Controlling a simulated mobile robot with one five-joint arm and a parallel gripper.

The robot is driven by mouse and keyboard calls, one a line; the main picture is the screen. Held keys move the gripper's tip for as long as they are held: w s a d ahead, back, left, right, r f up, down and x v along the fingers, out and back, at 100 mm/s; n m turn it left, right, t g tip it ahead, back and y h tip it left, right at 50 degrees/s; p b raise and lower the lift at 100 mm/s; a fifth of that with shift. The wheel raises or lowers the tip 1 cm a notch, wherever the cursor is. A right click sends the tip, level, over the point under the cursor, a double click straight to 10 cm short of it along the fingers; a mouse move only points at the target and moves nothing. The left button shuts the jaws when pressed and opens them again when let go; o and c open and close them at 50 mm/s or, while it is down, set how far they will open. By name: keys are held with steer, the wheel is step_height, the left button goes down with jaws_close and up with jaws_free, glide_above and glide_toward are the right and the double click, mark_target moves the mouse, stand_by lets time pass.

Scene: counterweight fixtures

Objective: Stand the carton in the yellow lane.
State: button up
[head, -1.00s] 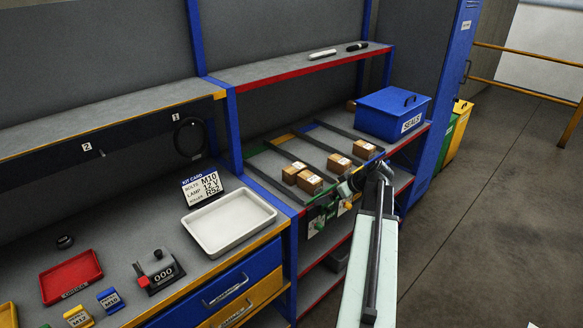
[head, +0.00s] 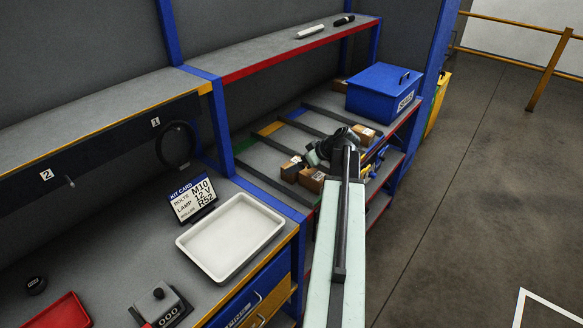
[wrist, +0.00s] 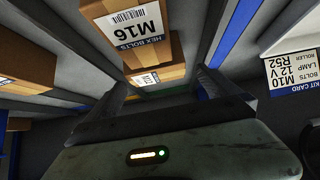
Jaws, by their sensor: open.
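Brown cartons stand on the laned shelf. In the head view, two are close together, one (head: 290,171) behind and one (head: 312,180) in front, beside my gripper (head: 314,157); another (head: 363,134) is to the right. In the wrist view, where lettering is upside down, a carton labelled M16 HEX BOLTS (wrist: 143,38) is near, with another (wrist: 157,77) beyond it. My gripper (wrist: 163,88) is open, with nothing seen held between its fingers. The yellow lane marker (head: 270,128) is at the back of the shelf, between green and blue ones; its lane is partly hidden.
Dark dividers (head: 318,122) separate the lanes. A blue lidded box (head: 382,92) stands right of them, with a carton partly hidden behind it. A white tray (head: 228,238) and a kit card (head: 194,199) are on the left bench. An upper shelf (head: 290,45) overhangs behind.

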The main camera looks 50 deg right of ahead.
mark_target(294, 163)
steer(key=shift+b+x, duration=0.8)
steer(key=shift+x, duration=0.35)
steer(key=shift+w+d+f, duration=0.1)
steer(key=shift+w+f, duration=0.1)
steer(key=b+x, duration=0.3)
steer(key=x, duration=0.2)
steer(key=shift+d+b, duration=0.25)
steer(key=shift+b, duration=0.05)
steer(key=shift+r, duration=0.2)
steer(key=c, duration=1.8)
steer(key=shift+r+p, duration=0.1)
steer(key=shift+p, duration=0.2)
